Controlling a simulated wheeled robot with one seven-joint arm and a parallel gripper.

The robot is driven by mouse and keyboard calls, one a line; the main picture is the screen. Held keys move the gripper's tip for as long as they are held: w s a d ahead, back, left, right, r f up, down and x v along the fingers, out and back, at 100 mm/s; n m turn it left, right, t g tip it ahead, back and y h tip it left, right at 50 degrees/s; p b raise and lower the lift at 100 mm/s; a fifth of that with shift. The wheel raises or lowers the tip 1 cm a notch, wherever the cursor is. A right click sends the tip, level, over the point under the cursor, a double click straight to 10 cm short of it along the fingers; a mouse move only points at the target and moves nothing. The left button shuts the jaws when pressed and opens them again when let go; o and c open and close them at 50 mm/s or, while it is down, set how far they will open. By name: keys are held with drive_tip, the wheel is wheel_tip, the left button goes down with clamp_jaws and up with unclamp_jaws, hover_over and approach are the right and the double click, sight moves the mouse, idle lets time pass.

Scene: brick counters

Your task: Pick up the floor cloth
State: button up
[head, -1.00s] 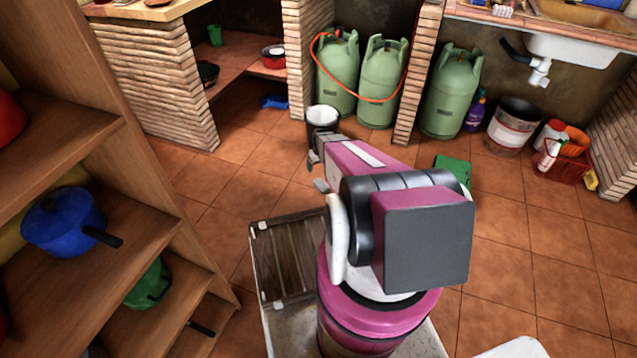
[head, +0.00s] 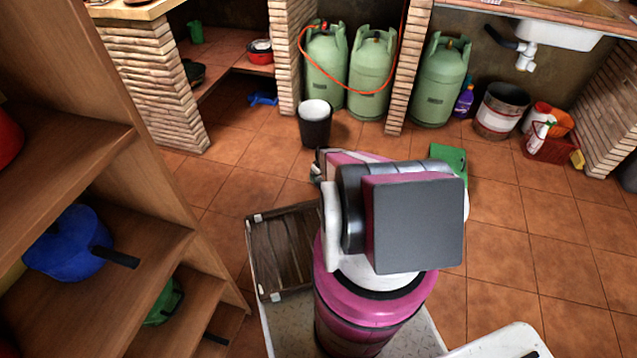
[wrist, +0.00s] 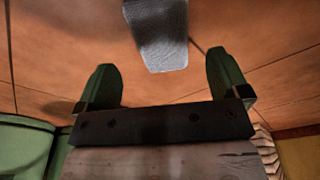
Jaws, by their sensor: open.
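I cannot pick out the floor cloth for certain. A small blue crumpled item (head: 262,98) lies on the tiles under the left counter, and a flat green piece (head: 450,157) lies on the floor partly behind my arm. My gripper (head: 318,166) is mostly hidden by my arm in the head view, below the black bin. In the wrist view my gripper (wrist: 165,85) is open, its two green fingers wide apart with nothing held. A grey textured object (wrist: 160,35) shows beyond the gap between the fingers; I cannot tell what it is.
The black bin (head: 315,128) stands in front of green gas cylinders (head: 372,75) and a brick pillar (head: 394,92). A wooden shelf with a blue pot (head: 66,240) is close on the left. A paint bucket (head: 500,112) and red basket (head: 550,146) are at right.

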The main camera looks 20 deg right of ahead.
sight(319, 180)
drive_tip(key=f, duration=0.5)
drive_tip(key=shift+w+a, duration=0.25)
drive_tip(key=shift+w, duration=0.05)
drive_tip(key=shift+r, duration=0.1)
drive_tip(key=c, duration=1)
drive_tip(key=shift+r, duration=0.65)
drive_tip(key=r, duration=0.3)
drive_tip(key=shift+s+a+r, duration=0.3)
drive_tip(key=shift+s+a, duration=0.1)
drive_tip(key=s+a+r, duration=0.5)
drive_tip(key=a+r, duration=0.1)
drive_tip(key=a, duration=0.3)
drive_tip(key=shift+s, duration=0.4)
drive_tip(key=shift+o, duration=0.3)
